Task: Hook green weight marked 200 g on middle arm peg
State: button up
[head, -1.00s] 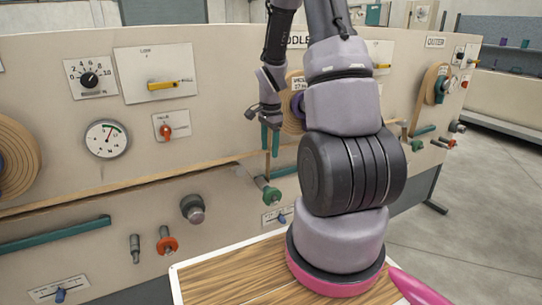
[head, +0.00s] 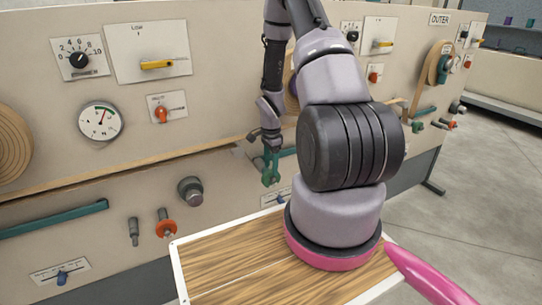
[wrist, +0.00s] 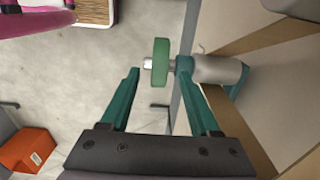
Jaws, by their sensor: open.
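The green weight, a green disc (wrist: 161,62) with a short metal tip on its left side, shows in the wrist view between the two teal fingertips of my gripper (wrist: 158,72). The gripper is open, with a gap visible left of the disc; I cannot tell whether the right finger touches it. A grey cylinder (wrist: 215,68) lies in line with the disc on its right. In the head view my gripper (head: 271,160) points down at the green weight (head: 270,180) low on the panel's middle section. The 200 g marking is unreadable. My arm hides much of the middle section; the middle arm peg cannot be made out.
An orange weight (head: 166,226) and a dark grey weight (head: 190,190) sit on the panel left of my gripper, beside a bare peg (head: 133,231). A slider switch (head: 280,198) is just below the green weight. An orange box (wrist: 25,150) stands at lower left.

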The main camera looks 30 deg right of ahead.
jog(key=shift+f, duration=0.45)
grip_shut()
jog(key=shift+w, duration=0.2)
jog(key=shift+w, duration=0.45)
jog(key=shift+w, duration=0.15)
grip_release()
